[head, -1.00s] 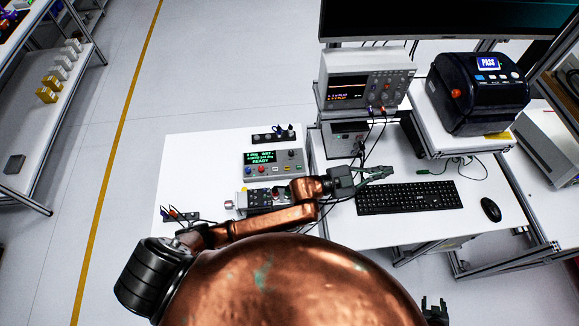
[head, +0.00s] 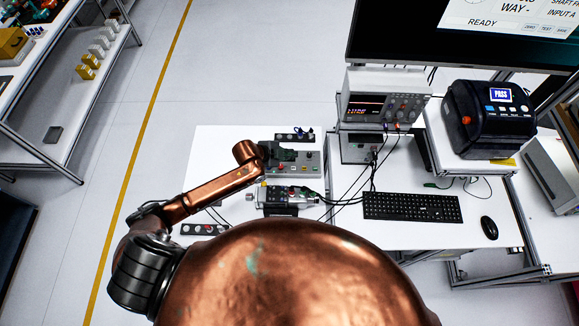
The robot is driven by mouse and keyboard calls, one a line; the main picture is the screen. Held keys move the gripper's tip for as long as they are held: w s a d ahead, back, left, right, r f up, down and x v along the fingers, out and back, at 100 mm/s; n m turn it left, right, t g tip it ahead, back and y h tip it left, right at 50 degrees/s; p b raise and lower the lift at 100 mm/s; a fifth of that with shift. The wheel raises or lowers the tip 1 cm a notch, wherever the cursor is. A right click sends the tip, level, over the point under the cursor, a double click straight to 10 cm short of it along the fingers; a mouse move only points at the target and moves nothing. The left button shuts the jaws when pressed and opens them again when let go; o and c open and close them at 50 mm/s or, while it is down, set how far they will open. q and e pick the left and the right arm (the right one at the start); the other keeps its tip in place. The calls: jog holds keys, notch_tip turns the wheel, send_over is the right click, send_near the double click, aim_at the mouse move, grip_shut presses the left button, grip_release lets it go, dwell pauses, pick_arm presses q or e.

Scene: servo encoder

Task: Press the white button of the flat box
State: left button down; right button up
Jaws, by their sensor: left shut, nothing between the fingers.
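The flat grey box (head: 314,158) lies on the white table, near its middle. Several small coloured buttons sit along its front strip; they are too small to tell surely which is white. My left gripper (head: 288,154) is shut and empty. It is over the left and middle part of the box and hides its display. I cannot tell whether its tips touch the box. My right gripper is not in view.
A grey device (head: 287,196) with cables stands just in front of the box. A black strip (head: 294,136) with knobs lies behind it. An oscilloscope (head: 384,104), keyboard (head: 412,206), mouse (head: 489,228) and dark printer (head: 490,120) stand to the right.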

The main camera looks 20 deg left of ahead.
pick_arm(q)
jog(key=shift+d, duration=0.15)
jog(key=shift+f, duration=0.15)
jog(key=b, duration=0.7)
send_over(292, 169)
notch_tip(292, 169, down, 7)
jog(key=shift+f, duration=0.2)
jog(key=shift+f+b, duration=0.4)
jog(key=shift+f, duration=0.2)
dwell(0.3)
jog(key=shift+f, duration=0.4)
